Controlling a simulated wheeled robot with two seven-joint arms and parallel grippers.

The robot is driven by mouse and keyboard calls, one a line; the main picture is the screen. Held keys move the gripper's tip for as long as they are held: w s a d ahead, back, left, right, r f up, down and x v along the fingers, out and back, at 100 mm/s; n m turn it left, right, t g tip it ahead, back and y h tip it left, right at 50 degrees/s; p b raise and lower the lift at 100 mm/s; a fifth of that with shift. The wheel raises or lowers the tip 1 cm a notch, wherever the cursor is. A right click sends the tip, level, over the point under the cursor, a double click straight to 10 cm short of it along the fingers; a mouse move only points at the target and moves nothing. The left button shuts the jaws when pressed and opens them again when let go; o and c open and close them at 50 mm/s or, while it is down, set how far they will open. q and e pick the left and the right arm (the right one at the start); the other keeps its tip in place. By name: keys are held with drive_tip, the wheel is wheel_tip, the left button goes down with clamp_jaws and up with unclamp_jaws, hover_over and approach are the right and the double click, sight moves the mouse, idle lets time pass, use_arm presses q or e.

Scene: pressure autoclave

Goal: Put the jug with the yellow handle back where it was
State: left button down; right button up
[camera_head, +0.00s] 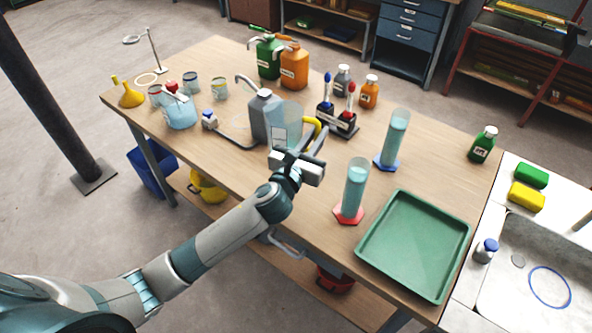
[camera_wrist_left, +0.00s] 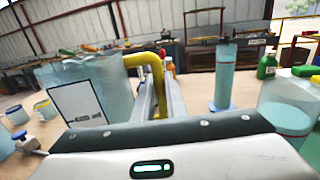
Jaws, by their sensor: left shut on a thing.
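The clear jug (camera_head: 284,133) with a bluish tint and a pale label is near the middle of the bench in the head view. Its yellow handle (camera_head: 312,126) is on its right side. My left gripper (camera_head: 308,150) is shut on the handle. In the left wrist view the jug (camera_wrist_left: 112,88) stands upright at the left, and the handle (camera_wrist_left: 152,62) runs down to the fingers. The jug's base is hidden, so I cannot tell whether it touches the bench. My right gripper is out of view.
A grey can (camera_head: 262,112) is close behind the jug. A red-footed cylinder (camera_head: 354,190) and a blue-footed cylinder (camera_head: 394,140) stand to the right, beside the empty green tray (camera_head: 415,245). A black rack (camera_head: 338,121) is behind. Bare bench lies left of my gripper.

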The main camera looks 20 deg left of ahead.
use_arm(q)
wheel_tip(320, 180, down, 5)
drive_tip(key=shift+s+r, duration=0.1)
drive_tip(key=shift+f, duration=0.5)
drive_tip(key=shift+f, duration=0.15)
drive_tip(key=shift+f+b, duration=0.3)
drive_tip(key=shift+f, duration=1.45)
